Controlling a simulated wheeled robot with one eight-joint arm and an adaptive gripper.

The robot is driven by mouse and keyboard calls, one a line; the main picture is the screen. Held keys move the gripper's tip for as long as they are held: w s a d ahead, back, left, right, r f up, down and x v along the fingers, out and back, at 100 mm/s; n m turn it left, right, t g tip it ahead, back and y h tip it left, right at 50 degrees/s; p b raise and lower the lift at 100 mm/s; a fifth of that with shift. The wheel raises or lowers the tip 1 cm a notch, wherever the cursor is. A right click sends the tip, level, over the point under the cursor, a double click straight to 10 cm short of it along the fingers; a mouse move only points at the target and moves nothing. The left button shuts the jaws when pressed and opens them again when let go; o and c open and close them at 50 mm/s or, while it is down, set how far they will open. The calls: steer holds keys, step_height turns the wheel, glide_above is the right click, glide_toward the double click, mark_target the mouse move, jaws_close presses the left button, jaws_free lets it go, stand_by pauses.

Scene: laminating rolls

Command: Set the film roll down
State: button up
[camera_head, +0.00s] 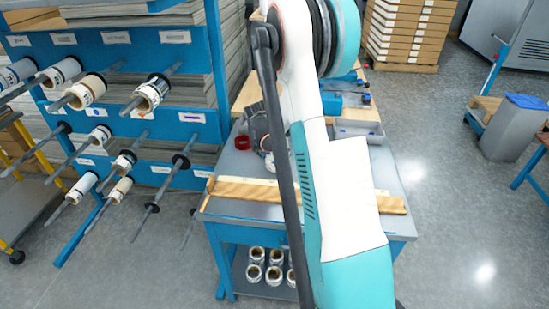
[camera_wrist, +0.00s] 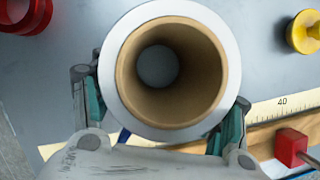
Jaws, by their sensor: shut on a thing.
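The film roll (camera_wrist: 228,62) is white with a brown cardboard core and fills the middle of the wrist view. I look into its open end. My gripper (camera_wrist: 165,108) is shut on it, with one finger on each side. The grey table top (camera_wrist: 268,75) is behind the roll; I cannot tell whether the roll touches it. In the head view the gripper (camera_head: 258,130) is over the blue-framed table, mostly hidden behind my arm, and the roll is barely visible.
A wooden strip with a ruler (camera_head: 245,190) runs along the table's front edge. A red block (camera_wrist: 290,147), a yellow spool (camera_wrist: 304,32) and a red ring (camera_wrist: 28,14) lie around the roll. A grey bin (camera_head: 350,128) stands behind. A blue rack (camera_head: 195,125) with rolls on rods is left.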

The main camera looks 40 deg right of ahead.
steer(key=o, duration=1.3)
steer(key=p+v, duration=0.3)
steer(key=v, duration=0.9)
steer(key=shift+p, duration=0.35)
steer(key=shift+a+r, duration=0.1)
